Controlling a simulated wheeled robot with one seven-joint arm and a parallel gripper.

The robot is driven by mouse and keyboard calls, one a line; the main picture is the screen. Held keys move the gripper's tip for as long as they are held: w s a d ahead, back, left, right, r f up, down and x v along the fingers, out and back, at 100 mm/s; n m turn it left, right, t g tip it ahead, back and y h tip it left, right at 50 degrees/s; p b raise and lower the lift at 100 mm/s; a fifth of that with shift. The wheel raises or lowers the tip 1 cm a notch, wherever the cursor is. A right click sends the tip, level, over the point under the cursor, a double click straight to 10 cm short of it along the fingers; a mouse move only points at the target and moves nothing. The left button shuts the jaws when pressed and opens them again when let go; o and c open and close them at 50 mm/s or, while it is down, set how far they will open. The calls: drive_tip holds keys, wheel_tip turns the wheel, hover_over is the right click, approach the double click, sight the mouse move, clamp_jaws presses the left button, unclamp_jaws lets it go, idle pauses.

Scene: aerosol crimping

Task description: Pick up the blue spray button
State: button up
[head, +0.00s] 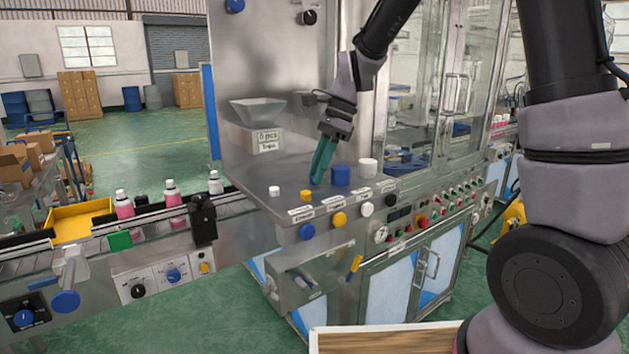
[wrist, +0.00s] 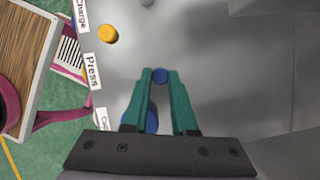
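The blue spray button (wrist: 159,75) is a small blue round piece between my gripper's fingertips in the wrist view. It fills the narrow gap there and appears to touch both teal fingers. In the head view my gripper (head: 317,180) points down at the steel worktop (head: 262,181), and its fingers hide most of the button. I cannot tell whether the button is resting on the worktop or just above it. A larger blue cylinder (head: 340,175) stands just right of the fingertips; it also shows partly behind the left finger in the wrist view (wrist: 152,118).
A small yellow piece (head: 306,195) and a small white piece (head: 274,191) stand left of my gripper. A larger white cylinder (head: 367,167) stands to the right. Labels and control knobs line the front edge. A hopper (head: 257,110) stands behind, and a bottle conveyor (head: 145,228) runs left.

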clamp_jaws()
drive_tip(key=shift+r, duration=0.1)
